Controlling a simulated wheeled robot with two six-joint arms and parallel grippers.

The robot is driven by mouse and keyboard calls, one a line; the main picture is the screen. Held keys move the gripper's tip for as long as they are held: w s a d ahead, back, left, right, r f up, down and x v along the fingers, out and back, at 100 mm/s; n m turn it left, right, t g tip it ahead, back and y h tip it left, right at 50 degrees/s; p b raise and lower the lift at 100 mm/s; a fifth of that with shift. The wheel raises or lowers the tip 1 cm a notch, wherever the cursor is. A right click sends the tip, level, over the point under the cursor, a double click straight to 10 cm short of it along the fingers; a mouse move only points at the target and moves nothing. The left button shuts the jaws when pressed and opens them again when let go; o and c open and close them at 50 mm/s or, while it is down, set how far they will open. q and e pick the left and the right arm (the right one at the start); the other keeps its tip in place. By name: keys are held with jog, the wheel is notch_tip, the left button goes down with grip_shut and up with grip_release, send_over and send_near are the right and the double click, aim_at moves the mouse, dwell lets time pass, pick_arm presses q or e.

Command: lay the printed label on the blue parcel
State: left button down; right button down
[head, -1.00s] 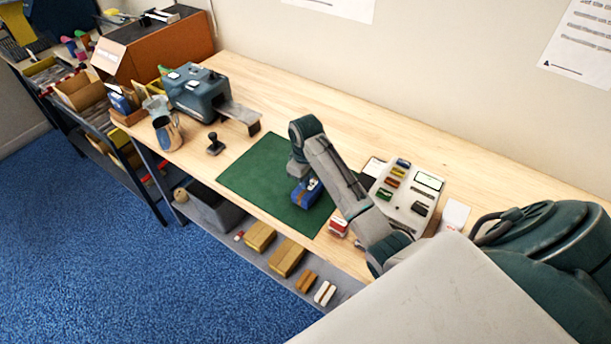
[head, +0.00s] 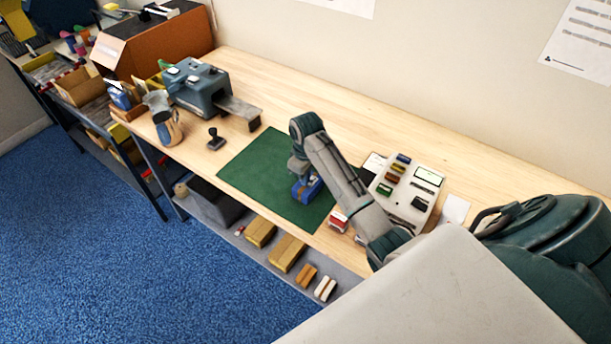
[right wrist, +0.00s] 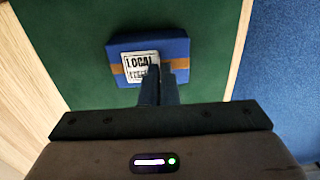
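The blue parcel (head: 309,189) lies on the green mat, below my right gripper (head: 300,178). In the right wrist view the blue parcel (right wrist: 176,48) has a brown tape band across it. The printed label (right wrist: 140,66), white with "LOCAL" in black, is over the parcel's lower left part and covers some of the tape. My right gripper (right wrist: 160,76) has its two dark fingers close together at the label's right edge, seemingly pinching it. I cannot tell whether the label touches the parcel. My left gripper is not in view.
The green mat (head: 262,170) is clear left of the parcel. A label printer (head: 200,88), a stamp (head: 215,140) and a jug (head: 167,128) stand to the left. A grey panel with coloured pieces (head: 408,205) and a red-and-white box (head: 338,221) are to the right.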

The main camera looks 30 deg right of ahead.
jog(key=c, duration=1.6)
grip_release()
jog(key=shift+r, duration=3.05)
